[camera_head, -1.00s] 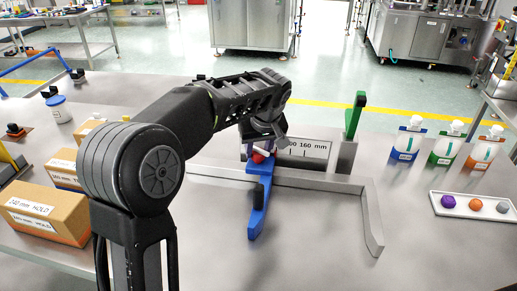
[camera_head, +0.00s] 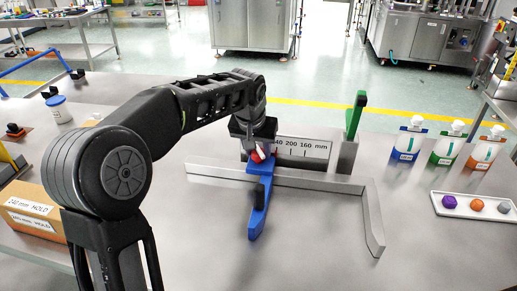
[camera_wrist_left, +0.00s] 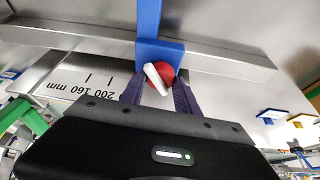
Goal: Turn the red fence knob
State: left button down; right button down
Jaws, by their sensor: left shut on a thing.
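The red fence knob (camera_head: 257,157) with a white bar across it sits on the blue fence piece (camera_head: 259,200), at the scale end of the grey metal rail. In the left wrist view the red knob (camera_wrist_left: 168,73) and its tilted white bar (camera_wrist_left: 156,78) show between the two fingers. My left gripper (camera_head: 257,152) reaches down over the knob from behind and is shut on it; in the left wrist view the fingers (camera_wrist_left: 158,88) lie on both sides of it. The fingertips are partly hidden by the knob. My right gripper is not in view.
A cardboard box (camera_head: 35,212) is at left.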

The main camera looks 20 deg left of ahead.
pick_arm(q)
jog(key=m, duration=0.1)
jog(key=m+h, duration=0.1)
jog(key=m, duration=0.1)
jog(key=m+h+p, duration=0.1)
jog(key=m, duration=0.1)
jog(key=shift+a, duration=0.25)
jog(key=shift+m+g+h+p, duration=0.3)
jog(key=shift+m+g+h, duration=0.15)
jog(key=shift+m, duration=1.15)
jog(key=shift+f, duration=0.1)
jog(key=c, duration=0.9)
grip_release()
jog(key=shift+s+a, duration=0.1)
jog(key=shift+n, duration=0.3)
